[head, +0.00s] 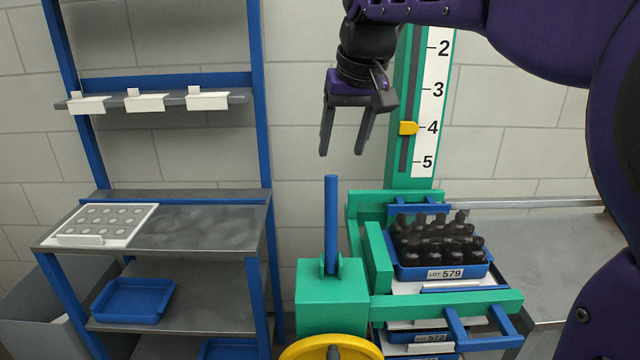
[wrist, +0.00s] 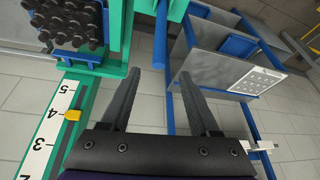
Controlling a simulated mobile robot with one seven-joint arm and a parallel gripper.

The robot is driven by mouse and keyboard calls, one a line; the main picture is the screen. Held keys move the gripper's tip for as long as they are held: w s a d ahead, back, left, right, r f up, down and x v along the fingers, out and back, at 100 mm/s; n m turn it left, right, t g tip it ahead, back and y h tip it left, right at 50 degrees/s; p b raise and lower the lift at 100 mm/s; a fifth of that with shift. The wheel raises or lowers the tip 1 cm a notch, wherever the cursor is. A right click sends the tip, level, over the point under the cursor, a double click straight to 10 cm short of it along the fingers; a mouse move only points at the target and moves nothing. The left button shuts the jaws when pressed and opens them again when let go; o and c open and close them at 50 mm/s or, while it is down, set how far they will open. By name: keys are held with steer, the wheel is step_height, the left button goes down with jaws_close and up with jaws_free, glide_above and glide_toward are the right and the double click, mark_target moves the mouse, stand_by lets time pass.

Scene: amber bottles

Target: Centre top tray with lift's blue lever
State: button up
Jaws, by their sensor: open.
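The blue lever (head: 331,225) stands upright on a green box of the lift, in front of the green frame. My gripper (head: 341,154) is open and empty, pointing down above and slightly right of the lever's top in the head view. In the wrist view a blue bar (wrist: 161,35), likely the lever, shows beyond the gap between the open fingers (wrist: 161,72). The top tray (head: 445,272), blue and labelled LOT 579, holds several dark bottles inside the green lift frame (head: 440,304). It also shows in the wrist view (wrist: 82,57). Its exact centring is hard to tell.
A yellow wheel (head: 331,349) is below the lever. A scale with a yellow pointer (head: 408,128) near 4 rises behind. More labelled trays (head: 430,337) sit below the top one. A blue shelf rack (head: 265,120) stands left, a grey bench (head: 555,250) right.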

mark_target(329, 204)
steer(key=b+x, duration=0.1)
steer(key=x, duration=1.6)
steer(key=shift+s, duration=0.15)
jaws_close()
stand_by(0.7)
